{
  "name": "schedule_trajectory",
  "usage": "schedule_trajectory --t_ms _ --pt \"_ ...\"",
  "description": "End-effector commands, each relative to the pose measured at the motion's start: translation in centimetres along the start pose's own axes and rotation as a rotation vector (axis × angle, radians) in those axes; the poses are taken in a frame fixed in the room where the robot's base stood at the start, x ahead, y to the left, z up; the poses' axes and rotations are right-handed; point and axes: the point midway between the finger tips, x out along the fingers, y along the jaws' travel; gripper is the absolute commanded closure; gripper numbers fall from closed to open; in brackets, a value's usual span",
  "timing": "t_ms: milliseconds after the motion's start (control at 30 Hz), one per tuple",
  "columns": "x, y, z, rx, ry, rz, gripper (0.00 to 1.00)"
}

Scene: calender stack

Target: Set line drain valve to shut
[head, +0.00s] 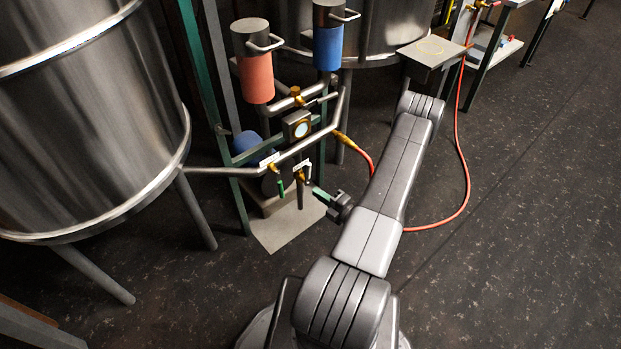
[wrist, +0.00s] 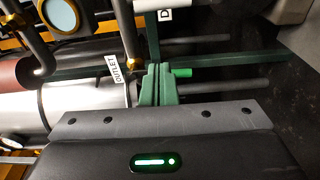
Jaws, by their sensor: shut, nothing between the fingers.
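My gripper (head: 316,190) is shut and empty, its green fingertips in front of the lower pipe of the skid. The wrist view shows the closed fingers (wrist: 155,84) beside a tag reading OUTLET (wrist: 119,70). A bright green handle (wrist: 182,72) shows just past the fingers; contact cannot be told. A second tag (wrist: 165,14) shows only a D, the rest cut off. In the head view two small brass valves sit under the pipe: the left valve (head: 274,168) has a green handle hanging down, the right valve (head: 301,175) is near my fingertips. The right valve's handle is not clear.
A round gauge (head: 298,128) sits above the valves, between pipes (head: 325,130) and green frame posts. A large steel tank (head: 85,120) stands left. A red hose (head: 462,150) loops over the floor at right. Open dark floor (head: 530,230) lies right of my arm.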

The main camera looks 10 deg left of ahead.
Motion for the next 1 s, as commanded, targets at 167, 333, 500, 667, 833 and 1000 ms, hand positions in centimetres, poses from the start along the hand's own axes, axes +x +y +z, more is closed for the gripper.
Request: schedule_trajectory --t_ms 167,333,500,667,833,1000 --pt "2.1 -0.1 -0.1 -0.002 0.004 0.0 1.0" --pt "5.5 -0.1 -0.2 -0.004 0.007 0.0 1.0" --pt "9.0 -0.2 -0.2 -0.004 0.007 -0.001 1.0" --pt "9.1 -0.1 1.8 -0.006 -0.002 0.0 1.0" --pt "8.6 -0.1 3.3 -0.004 0.001 -0.001 1.0" --pt "8.4 0.0 3.7 -0.002 0.002 -0.001 1.0"
